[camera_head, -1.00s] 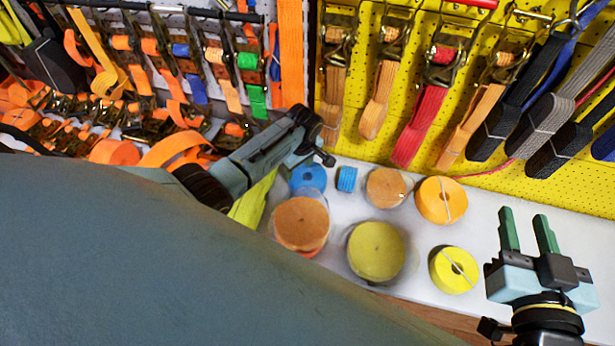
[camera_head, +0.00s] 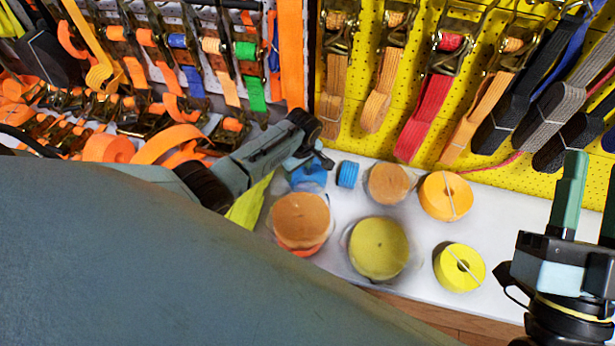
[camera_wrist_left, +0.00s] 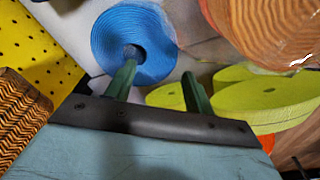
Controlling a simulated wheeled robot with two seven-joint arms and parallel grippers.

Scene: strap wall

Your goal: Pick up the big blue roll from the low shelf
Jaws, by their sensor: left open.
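The big blue roll (camera_head: 312,180) sits on the white low shelf (camera_head: 345,205), partly hidden behind my left gripper in the head view. In the left wrist view the blue roll (camera_wrist_left: 110,30) shows its round face and dark core hole. My left gripper (camera_wrist_left: 160,70) is open and empty. One green finger overlaps the roll near its core, and the other stands to the right of the roll. In the head view the left gripper (camera_head: 308,163) is at the roll's upper edge; contact cannot be told. My right gripper (camera_head: 590,185) is open and empty at the right edge.
A small blue roll (camera_head: 347,174), a tan roll (camera_head: 388,184), an orange roll (camera_head: 446,195), a brown roll (camera_head: 301,218) and yellow rolls (camera_head: 379,249) stand close by. Straps hang on the yellow pegboard (camera_head: 350,140) behind. The shelf's right part is clear.

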